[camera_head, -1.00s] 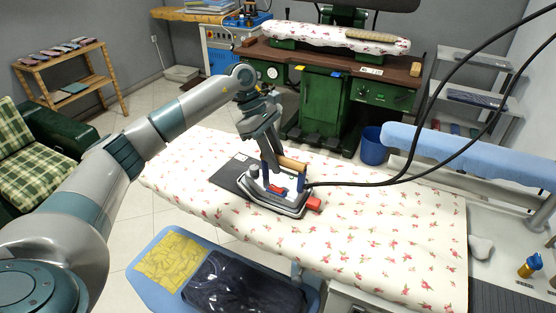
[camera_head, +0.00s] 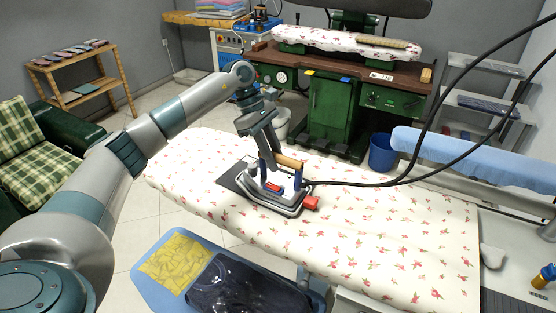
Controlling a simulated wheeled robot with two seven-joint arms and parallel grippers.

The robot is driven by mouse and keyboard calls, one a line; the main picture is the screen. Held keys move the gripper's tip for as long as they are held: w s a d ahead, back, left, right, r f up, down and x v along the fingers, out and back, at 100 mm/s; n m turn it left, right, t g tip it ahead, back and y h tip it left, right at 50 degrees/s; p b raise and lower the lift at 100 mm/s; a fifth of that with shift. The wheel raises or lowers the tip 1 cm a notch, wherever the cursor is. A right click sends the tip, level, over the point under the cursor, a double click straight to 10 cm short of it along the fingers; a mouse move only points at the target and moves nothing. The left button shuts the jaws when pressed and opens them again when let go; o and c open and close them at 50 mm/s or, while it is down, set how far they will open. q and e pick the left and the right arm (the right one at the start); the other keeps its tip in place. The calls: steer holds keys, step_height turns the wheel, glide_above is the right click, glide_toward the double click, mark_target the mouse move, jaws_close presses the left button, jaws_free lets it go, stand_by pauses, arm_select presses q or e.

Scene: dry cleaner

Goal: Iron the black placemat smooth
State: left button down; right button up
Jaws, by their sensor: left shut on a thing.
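The black placemat (camera_head: 232,180) lies flat on the floral ironing board (camera_head: 370,235). Only its left part shows; the iron covers the rest. The iron (camera_head: 268,198) has a grey body, blue posts, a wooden handle and a red block at its right end. It rests on the placemat, with its right end over the floral cover. My left gripper (camera_head: 275,155) is shut on the iron's handle from above. My right gripper is not in view.
A black cable runs from the iron to the upper right. A blue tray (camera_head: 150,295) with a yellow cloth (camera_head: 176,262) and a dark folded item (camera_head: 245,288) is below the board. A blue padded arm (camera_head: 470,160) stands at right. The board's right half is clear.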

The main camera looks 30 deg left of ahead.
arm_select(q)
steer(key=shift+w+r, duration=0.1)
steer(key=shift+r, duration=0.1)
steer(key=shift+a, duration=0.25)
steer(key=shift+a+f+b, duration=0.1)
steer(key=shift+a+b, duration=0.35)
steer(key=shift+a, duration=0.2)
steer(key=shift+a+f+b, duration=0.2)
steer(key=shift+a+b, duration=0.1)
steer(key=shift+a, duration=0.4)
steer(key=shift+a+f+b, duration=0.2)
steer(key=shift+a+b, duration=0.1)
steer(key=shift+a, duration=0.35)
steer(key=shift+a, duration=0.2)
